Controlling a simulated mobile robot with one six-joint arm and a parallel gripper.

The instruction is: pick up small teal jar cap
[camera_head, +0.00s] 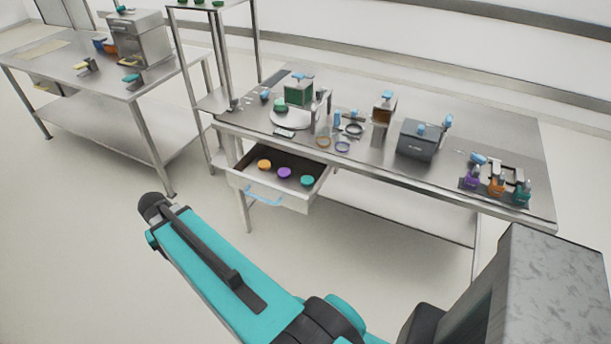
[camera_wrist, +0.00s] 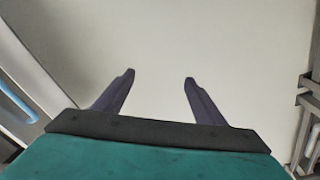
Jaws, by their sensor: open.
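A small teal jar cap (camera_head: 307,181) lies in the open drawer (camera_head: 297,203) under the front of the workbench. It sits at the right end of a row, beside a purple cap (camera_head: 284,173) and an orange cap (camera_head: 264,164). My gripper (camera_wrist: 160,78) shows in the wrist view, its two dark fingers apart with nothing between them. Pale floor lies beyond the fingers, and no cap shows in that view. In the head view my teal arm reaches across the foreground, in front of and below the drawer, and the fingers cannot be made out.
The drawer has a blue handle (camera_head: 264,195). The steel workbench (camera_head: 450,186) carries a green-fronted device (camera_head: 298,93), a dark box (camera_head: 420,138) and coloured bottles at the right end. A second table (camera_head: 75,75) stands at the left. Floor between the tables is clear.

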